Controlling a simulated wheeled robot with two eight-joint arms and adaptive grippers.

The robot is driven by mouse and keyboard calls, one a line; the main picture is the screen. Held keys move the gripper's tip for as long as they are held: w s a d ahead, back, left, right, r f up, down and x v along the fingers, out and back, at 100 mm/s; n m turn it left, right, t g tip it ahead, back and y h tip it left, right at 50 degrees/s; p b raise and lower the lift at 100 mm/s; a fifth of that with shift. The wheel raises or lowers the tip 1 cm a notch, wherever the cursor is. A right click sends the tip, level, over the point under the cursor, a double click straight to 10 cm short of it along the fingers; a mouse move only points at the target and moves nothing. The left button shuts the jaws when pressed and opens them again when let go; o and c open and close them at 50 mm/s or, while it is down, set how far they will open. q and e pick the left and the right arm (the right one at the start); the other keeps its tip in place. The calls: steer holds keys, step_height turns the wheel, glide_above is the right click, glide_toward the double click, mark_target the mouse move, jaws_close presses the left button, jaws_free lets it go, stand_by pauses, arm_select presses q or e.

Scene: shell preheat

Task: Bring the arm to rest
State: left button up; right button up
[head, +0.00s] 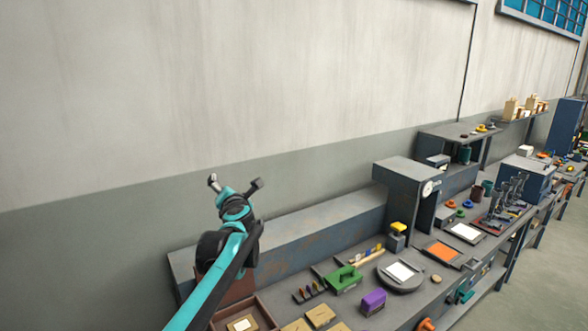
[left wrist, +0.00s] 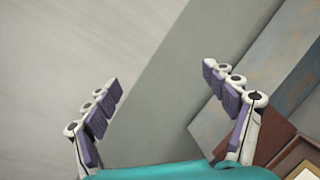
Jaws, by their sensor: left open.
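My left arm comes up from the lower left in the head view, with its left gripper (head: 235,183) raised in front of the wall, above the back of the workbench. The two fingers are spread apart, and nothing is between them. The left wrist view shows the same open left gripper (left wrist: 162,80) with bare wall behind it. My right gripper is in neither view.
Below the gripper, a workbench holds a wooden tray (head: 262,316), a green tool (head: 344,279), a purple block (head: 373,301) and a round plate (head: 402,287). A grey machine housing (head: 402,172) stands right. The space before the wall (head: 220,80) is clear.

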arm_select(q)
steer(key=s+d+m+t+h+b, duration=0.25)
steer(key=s+d+m+h, duration=0.5)
steer(key=s+m, duration=0.6)
steer(key=s+d+f+m+g+h+b, duration=0.2)
steer(key=s+d+f+m+g, duration=0.15)
steer(key=s+f+m, duration=0.5)
steer(key=s+a+f+m+g+y+b, duration=0.1)
steer(key=s+a+f+m+g, duration=0.1)
steer(key=s+f, duration=0.5)
steer(key=s+a+f+m+g+y+b, duration=0.1)
steer(key=s+a+f+m+g, duration=0.2)
steer(key=s+f, duration=0.4)
steer(key=s+a+f+m+g+y+b, duration=0.1)
steer(key=s+a+f+m+g+y, duration=0.1)
steer(key=s+f, duration=0.6)
step_height(320, 180, down, 5)
steer(key=a+m, duration=0.1)
steer(key=m, duration=0.1)
steer(key=shift+r+m+g+b, duration=0.15)
steer(key=shift+m+g+b, duration=0.15)
steer(key=shift+m, duration=0.1)
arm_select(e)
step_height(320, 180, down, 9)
